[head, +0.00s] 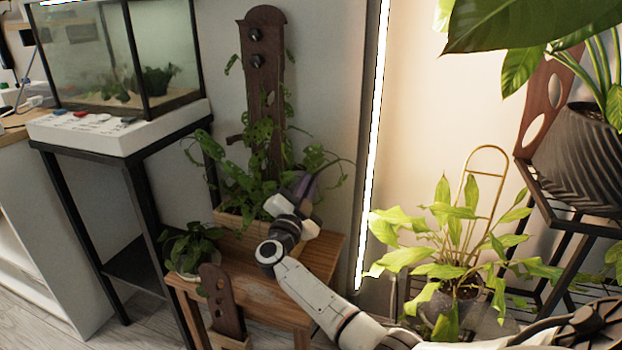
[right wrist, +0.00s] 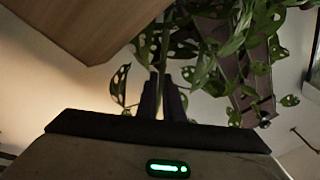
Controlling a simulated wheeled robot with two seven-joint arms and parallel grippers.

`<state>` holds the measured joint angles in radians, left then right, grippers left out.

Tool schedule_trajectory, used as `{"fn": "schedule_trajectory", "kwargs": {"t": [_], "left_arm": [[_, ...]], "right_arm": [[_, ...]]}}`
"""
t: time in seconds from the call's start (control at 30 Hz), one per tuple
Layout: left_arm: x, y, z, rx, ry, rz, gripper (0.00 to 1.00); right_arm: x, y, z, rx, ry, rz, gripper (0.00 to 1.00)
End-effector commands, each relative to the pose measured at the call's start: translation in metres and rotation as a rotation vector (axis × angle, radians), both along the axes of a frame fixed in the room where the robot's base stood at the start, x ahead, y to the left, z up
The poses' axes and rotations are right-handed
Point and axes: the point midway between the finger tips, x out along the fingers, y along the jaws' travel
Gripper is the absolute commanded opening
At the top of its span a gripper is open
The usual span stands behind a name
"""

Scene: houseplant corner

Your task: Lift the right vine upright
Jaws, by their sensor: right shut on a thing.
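My right gripper (head: 304,184) is at this vine, just right of the board's foot. In the right wrist view its dark fingers (right wrist: 161,95) are close together among the vine's leaves (right wrist: 235,40). My left gripper is out of view.
An aquarium (head: 125,60) is on the left. A leafy plant (head: 450,260) with a gold hoop and a dark ribbed pot (head: 580,160) are on the right.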

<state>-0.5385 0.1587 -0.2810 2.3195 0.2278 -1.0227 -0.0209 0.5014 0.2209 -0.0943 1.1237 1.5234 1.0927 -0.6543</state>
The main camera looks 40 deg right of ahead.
Motion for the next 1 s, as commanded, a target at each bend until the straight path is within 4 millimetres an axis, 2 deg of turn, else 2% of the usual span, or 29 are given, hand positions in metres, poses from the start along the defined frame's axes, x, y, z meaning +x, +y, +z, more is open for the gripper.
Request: {"fn": "schedule_trajectory", "kwargs": {"t": [0.67,0.8,0.87,1.0], "left_arm": [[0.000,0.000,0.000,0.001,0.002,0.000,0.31],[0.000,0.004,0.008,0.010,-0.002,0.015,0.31],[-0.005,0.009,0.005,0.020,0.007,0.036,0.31],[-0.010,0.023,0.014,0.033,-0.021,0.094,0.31]], "right_arm": [[0.000,0.001,0.000,0.000,0.003,0.001,0.00],[0.004,0.003,0.009,-0.017,0.037,0.000,0.00],[0.008,0.005,0.014,-0.033,0.070,0.000,0.00],[0.020,0.012,0.026,-0.079,0.166,0.001,0.00]]}}
